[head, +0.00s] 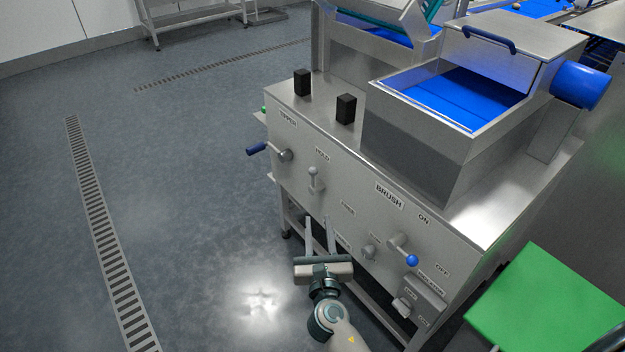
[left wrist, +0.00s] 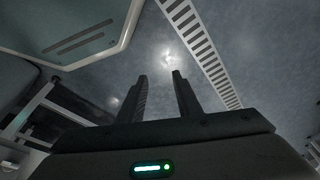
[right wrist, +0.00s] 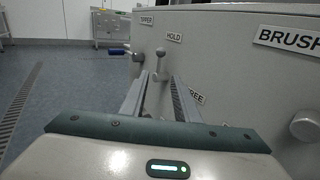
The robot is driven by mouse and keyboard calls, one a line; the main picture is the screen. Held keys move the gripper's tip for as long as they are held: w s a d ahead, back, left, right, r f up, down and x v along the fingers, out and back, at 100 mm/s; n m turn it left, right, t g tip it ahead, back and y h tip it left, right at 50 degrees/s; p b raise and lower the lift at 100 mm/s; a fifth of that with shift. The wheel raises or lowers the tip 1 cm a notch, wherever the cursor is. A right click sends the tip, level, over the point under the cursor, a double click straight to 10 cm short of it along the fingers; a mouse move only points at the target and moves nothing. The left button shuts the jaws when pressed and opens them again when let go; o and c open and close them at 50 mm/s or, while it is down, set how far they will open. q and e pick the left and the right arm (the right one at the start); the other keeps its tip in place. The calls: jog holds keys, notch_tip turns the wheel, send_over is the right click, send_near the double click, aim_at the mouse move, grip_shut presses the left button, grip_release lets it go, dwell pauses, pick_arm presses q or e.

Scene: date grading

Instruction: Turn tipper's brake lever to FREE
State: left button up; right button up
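The tipper's brake lever (head: 313,181) is a short grey lever with a round knob on the front panel. Its knob points up toward the HOLD label (head: 322,156). The lever also shows in the right wrist view (right wrist: 160,54), beyond and between my fingertips. The FREE label (right wrist: 195,96) is partly hidden by a finger there. My right gripper (head: 319,219) is open and empty, its fingers pointing at the panel just below the lever, apart from the knob. My left gripper (left wrist: 158,82) is open and empty above the floor, outside the head view.
A blue-handled crank (head: 257,149) sits left of the lever under the TIPPER label (head: 288,117). The BRUSH lever (head: 404,251) with a blue knob and a small grey knob (head: 369,251) are to the right. A green surface (head: 547,300) stands lower right. The floor at left is clear.

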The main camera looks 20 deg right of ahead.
aim_at(313, 176)
jog(key=b+x, duration=0.1)
jog(key=x, duration=1.6)
jog(key=shift+w, duration=0.15)
grip_shut()
